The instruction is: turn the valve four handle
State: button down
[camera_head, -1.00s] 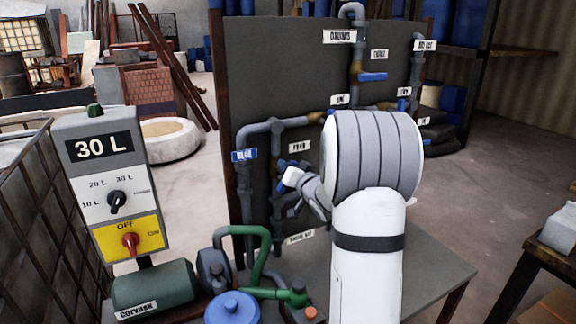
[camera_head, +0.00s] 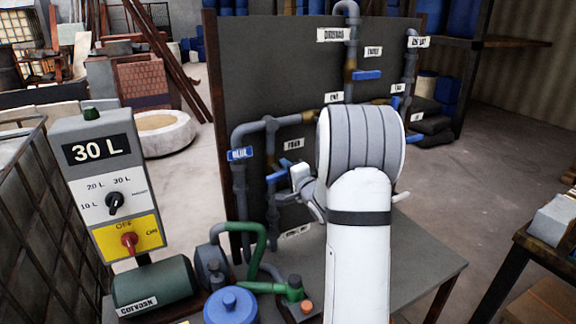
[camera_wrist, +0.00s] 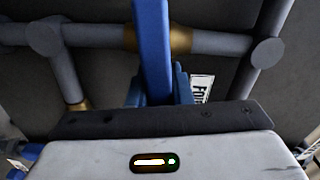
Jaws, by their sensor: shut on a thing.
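The valve four handle (camera_head: 277,177) is a blue lever on the grey pipes of the dark panel, below the plate marked FOUR (camera_head: 293,144). In the wrist view the blue lever (camera_wrist: 152,45) runs from the top edge down between my fingers, in front of a grey pipe with a brass fitting (camera_wrist: 181,40). My gripper (camera_wrist: 160,92) is shut on this lever. In the head view my gripper (camera_head: 290,170) is at the lever, and my arm covers part of the panel to its right. The FOUR plate (camera_wrist: 201,88) is partly hidden in the wrist view.
Another blue valve handle (camera_head: 367,75) is higher on the panel. A control box (camera_head: 105,185) reading 30 L stands at left. A green pump (camera_head: 152,286) and a blue-lidded vessel (camera_head: 231,305) are in front. A table (camera_head: 530,245) stands at right.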

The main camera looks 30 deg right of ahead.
jog(key=shift+f+m, duration=0.25)
jog(key=shift+m, duration=0.65)
jog(key=c, duration=1.3)
grip_release()
jog(key=s+b, duration=0.1)
jog(key=s, duration=0.6)
jog(key=shift+s+d, duration=0.15)
jog(key=shift+s, duration=0.25)
